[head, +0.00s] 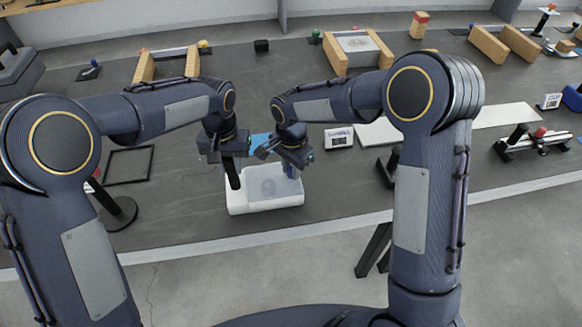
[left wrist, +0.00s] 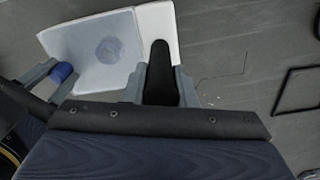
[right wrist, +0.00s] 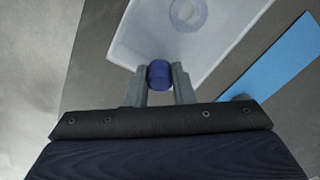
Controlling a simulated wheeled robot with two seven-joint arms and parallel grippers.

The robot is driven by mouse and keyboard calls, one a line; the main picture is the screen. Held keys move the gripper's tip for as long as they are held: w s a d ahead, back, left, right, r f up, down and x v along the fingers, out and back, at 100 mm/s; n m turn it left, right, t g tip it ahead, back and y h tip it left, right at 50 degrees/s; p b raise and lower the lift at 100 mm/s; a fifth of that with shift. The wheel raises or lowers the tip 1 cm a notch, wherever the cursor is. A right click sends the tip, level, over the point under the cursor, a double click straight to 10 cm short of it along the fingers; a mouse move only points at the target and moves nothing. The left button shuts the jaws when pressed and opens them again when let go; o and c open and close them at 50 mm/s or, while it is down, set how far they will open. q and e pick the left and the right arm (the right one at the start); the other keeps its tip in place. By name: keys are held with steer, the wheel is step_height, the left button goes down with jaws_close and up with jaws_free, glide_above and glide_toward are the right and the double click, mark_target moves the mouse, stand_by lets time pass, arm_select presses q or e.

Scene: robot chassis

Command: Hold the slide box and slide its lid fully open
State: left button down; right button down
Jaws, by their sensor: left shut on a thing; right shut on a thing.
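The slide box (head: 238,206) is white and lies near the table's front edge; its white end shows in the left wrist view (left wrist: 159,20). Its translucent pale lid (head: 268,187), with a round grey-blue mark, covers the middle and right of the box. My left gripper (head: 232,172) is shut on the black upright handle (left wrist: 160,75) at the box's left end. My right gripper (head: 291,168) is shut on the blue knob (right wrist: 159,75) at the lid's right end. How far the lid stands open is hard to tell.
A blue sheet (right wrist: 275,65) lies behind the box. A black stand (head: 117,212) and a black frame (head: 130,165) are to the left. A small labelled display (head: 339,138) and a black bracket (head: 388,167) are to the right.

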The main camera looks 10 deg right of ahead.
arm_select(q)
steer(key=shift+s+a+f, duration=0.1)
steer(key=shift+s+f, duration=0.1)
steer(key=shift+f, duration=0.15)
arm_select(e)
steer(key=d, duration=1.2)
steer(key=c, duration=1.2)
jaws_free()
steer(key=shift+c, duration=0.2)
step_height(320, 180, up, 12)
steer(key=shift+s, duration=0.1)
